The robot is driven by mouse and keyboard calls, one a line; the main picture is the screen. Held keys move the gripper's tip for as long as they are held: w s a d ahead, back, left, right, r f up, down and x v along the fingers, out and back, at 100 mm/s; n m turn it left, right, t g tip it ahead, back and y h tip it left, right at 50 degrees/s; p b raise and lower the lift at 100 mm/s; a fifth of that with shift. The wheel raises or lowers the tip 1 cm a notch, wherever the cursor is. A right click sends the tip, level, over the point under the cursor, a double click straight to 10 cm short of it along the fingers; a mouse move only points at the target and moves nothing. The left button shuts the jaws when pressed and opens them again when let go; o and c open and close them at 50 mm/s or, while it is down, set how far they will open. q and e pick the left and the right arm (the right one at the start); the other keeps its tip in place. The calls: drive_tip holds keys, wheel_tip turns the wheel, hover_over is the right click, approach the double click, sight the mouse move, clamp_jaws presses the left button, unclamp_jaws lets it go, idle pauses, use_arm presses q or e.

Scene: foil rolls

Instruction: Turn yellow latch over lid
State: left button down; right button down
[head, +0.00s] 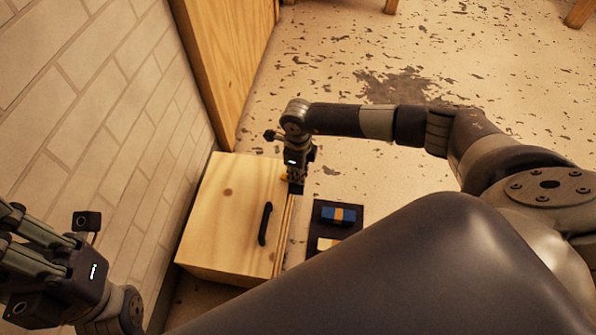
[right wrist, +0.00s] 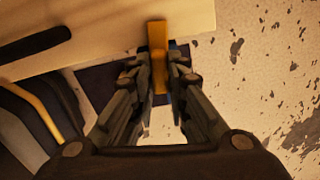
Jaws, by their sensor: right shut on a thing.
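The wooden box (head: 225,200) stands by the wall, its lid closed as far as I can see, with a black handle (head: 265,223). My right gripper (head: 296,186) is at the box's far right corner. In the right wrist view the yellow latch (right wrist: 157,36) is between the fingertips of this gripper (right wrist: 161,66), which is shut on it. The latch's far end overlaps the pale lid (right wrist: 110,30) in that view; its lower part is partly hidden by the fingers. In the head view only a bit of yellow shows beside the gripper. My left gripper (head: 22,240) is at the left edge, away from the box, its fingertips unclear.
A dark tray (head: 357,212) lies on the floor right of the box, holding a blue piece with a yellow band (head: 338,215) and a pale piece (head: 328,244). A brick wall (head: 90,110) is close on the left; a wooden cabinet (head: 228,60) stands behind. Floor at right is open.

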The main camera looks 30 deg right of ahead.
drive_tip(key=shift+n, duration=0.8)
drive_tip(key=c, duration=1.6)
unclamp_jaws()
drive_tip(key=shift+o, duration=0.2)
drive_tip(key=shift+r, duration=0.1)
wheel_tip(320, 180, up, 12)
